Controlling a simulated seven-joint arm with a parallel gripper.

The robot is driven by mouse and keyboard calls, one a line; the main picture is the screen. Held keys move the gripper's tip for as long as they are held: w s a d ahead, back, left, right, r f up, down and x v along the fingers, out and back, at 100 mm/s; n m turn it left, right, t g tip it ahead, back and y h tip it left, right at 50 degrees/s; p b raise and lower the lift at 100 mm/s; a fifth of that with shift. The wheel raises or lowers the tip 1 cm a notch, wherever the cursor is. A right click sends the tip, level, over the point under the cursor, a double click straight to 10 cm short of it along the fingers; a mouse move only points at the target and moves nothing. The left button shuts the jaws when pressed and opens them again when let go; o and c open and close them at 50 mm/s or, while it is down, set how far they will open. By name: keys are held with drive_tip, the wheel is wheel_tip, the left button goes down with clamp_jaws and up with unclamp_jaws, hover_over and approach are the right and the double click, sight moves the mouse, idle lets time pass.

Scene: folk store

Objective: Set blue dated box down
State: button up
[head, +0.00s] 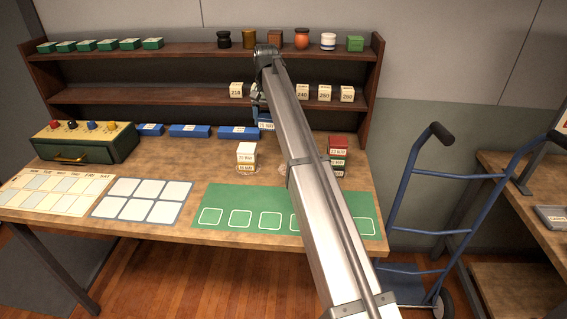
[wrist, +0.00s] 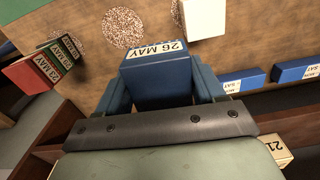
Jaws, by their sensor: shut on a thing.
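The blue dated box (wrist: 157,82), its label reading "26 MAY", is between the two fingers of my gripper (wrist: 161,72) in the wrist view. My gripper is shut on it. In the head view the blue dated box (head: 265,125) shows below my gripper (head: 259,105), partly hidden by my arm, near the table's back by the shelf. A bare speckled round patch (wrist: 123,27) lies on the table beyond the box in the wrist view; part of it shows beside my arm in the head view (head: 284,169). Whether the box touches anything below is unclear.
A white box (head: 246,149) tops a stack left of the patch. A red box (head: 338,142) tops a stack on the right. Blue flat blocks (head: 190,131) lie along the back. Numbered boxes (head: 324,93) stand on the lower shelf (head: 190,97). The green mat (head: 230,198) lies in front.

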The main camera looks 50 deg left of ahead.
drive_tip(key=shift+w+d+f, duration=2.05)
drive_tip(key=shift+d+f, duration=1.15)
drive_tip(key=shift+d, duration=0.4)
drive_tip(key=shift+n, duration=0.4)
drive_tip(key=shift+f, duration=4.75)
drive_tip(key=shift+f, duration=0.15)
drive_tip(key=o, duration=1.1)
wheel_tip(320, 180, up, 12)
drive_tip(key=shift+r, duration=0.15)
